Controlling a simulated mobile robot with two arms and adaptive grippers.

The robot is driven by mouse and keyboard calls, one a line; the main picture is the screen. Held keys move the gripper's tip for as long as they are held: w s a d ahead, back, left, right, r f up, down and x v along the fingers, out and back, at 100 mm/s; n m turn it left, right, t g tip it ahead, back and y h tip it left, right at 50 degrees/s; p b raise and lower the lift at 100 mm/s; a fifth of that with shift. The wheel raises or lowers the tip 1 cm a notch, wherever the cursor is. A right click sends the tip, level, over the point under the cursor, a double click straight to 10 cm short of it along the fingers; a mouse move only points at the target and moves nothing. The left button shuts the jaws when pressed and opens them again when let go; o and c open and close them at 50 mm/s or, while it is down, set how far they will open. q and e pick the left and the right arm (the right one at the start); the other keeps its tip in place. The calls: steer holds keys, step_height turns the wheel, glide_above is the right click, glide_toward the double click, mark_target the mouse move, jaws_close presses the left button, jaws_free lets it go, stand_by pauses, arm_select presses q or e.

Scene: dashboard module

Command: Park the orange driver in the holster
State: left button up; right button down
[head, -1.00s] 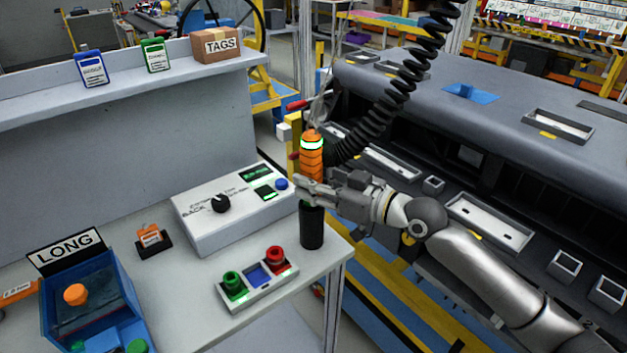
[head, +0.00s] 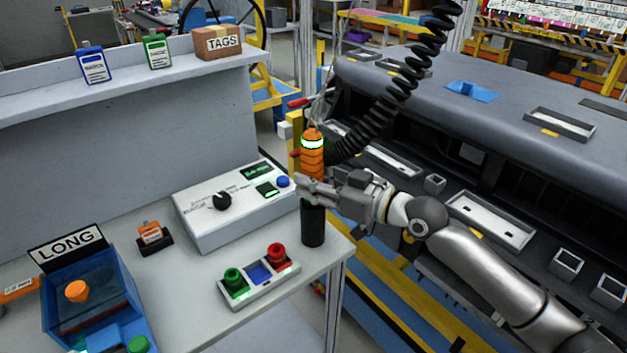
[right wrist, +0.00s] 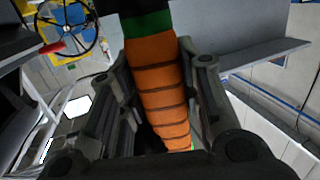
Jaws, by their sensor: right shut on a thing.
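The orange driver (head: 312,160) stands upright at the right end of the bench, with a lit green-white ring near its top. My right gripper (head: 312,188) is shut on its orange body, which also fills the middle of the right wrist view (right wrist: 160,85) between the fingers. Directly below is the black cylindrical holster (head: 313,228) on the bench corner. The driver is in line with it, but the fingers hide where the two meet, so I cannot tell how deep it sits. My left gripper does not show.
A white control box (head: 215,225) with a knob stands left of the holster. In front is a button tray (head: 258,278) with green and red buttons. A blue bin (head: 95,300) marked LONG is at left. A coiled black cable (head: 395,95) hangs behind the driver. The grey dashboard (head: 470,110) lies right.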

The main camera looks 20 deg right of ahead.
steer(key=shift+f, duration=0.25)
steer(key=c, duration=0.9)
jaws_free()
steer(key=shift+r, duration=0.1)
steer(key=shift+c, duration=0.2)
